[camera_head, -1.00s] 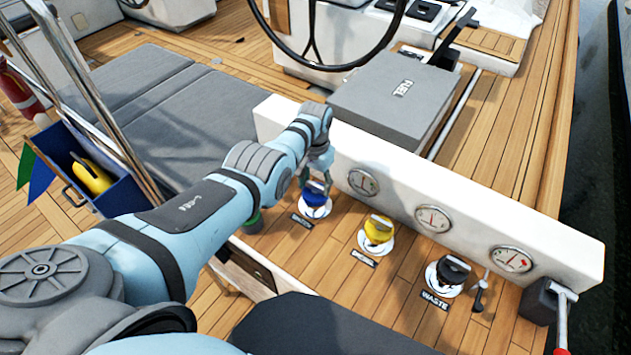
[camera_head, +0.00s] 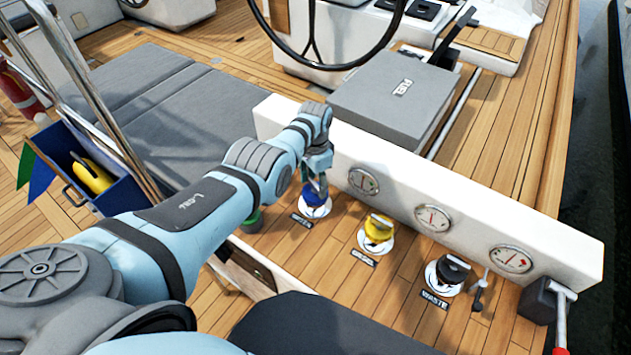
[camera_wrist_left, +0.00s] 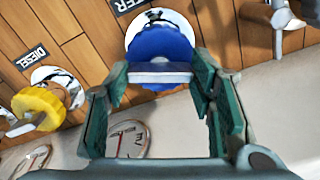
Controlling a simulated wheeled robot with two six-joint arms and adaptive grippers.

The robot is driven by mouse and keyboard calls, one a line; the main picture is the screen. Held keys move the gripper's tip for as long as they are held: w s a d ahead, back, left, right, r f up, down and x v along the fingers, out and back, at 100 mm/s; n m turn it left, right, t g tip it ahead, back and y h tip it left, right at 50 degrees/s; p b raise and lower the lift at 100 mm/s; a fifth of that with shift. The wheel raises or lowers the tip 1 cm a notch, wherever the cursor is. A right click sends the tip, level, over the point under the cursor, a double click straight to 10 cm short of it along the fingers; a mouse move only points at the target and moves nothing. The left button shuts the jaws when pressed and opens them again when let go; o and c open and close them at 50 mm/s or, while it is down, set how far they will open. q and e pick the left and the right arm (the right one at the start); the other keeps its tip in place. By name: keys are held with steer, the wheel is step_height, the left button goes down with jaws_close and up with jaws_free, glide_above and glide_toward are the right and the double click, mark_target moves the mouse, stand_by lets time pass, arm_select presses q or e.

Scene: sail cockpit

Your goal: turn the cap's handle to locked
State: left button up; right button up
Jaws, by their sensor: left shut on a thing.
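The blue cap (camera_head: 315,199) sits in its round white deck plate, at the left end of a row of three caps. In the left wrist view the blue cap (camera_wrist_left: 160,45) shows from above, with its flat raised handle (camera_wrist_left: 160,73) lying across the picture. My left gripper (camera_head: 317,184) points down over this cap. In the left wrist view its green-padded fingers (camera_wrist_left: 160,80) are shut on the handle, one at each end. The gripper hides part of the cap in the head view. My right gripper is not in view.
A yellow cap (camera_head: 378,229) labelled diesel and a black cap (camera_head: 453,269) labelled waste stand to the right. A white ledge with gauges (camera_head: 433,218) rises close behind the caps. A red-ended lever (camera_head: 562,310) stands at the far right.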

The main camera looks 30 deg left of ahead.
arm_select(q)
steer(key=o, duration=1.2)
steer(key=shift+c, duration=0.2)
step_height(320, 180, up, 12)
steer(key=shift+f, duration=0.15)
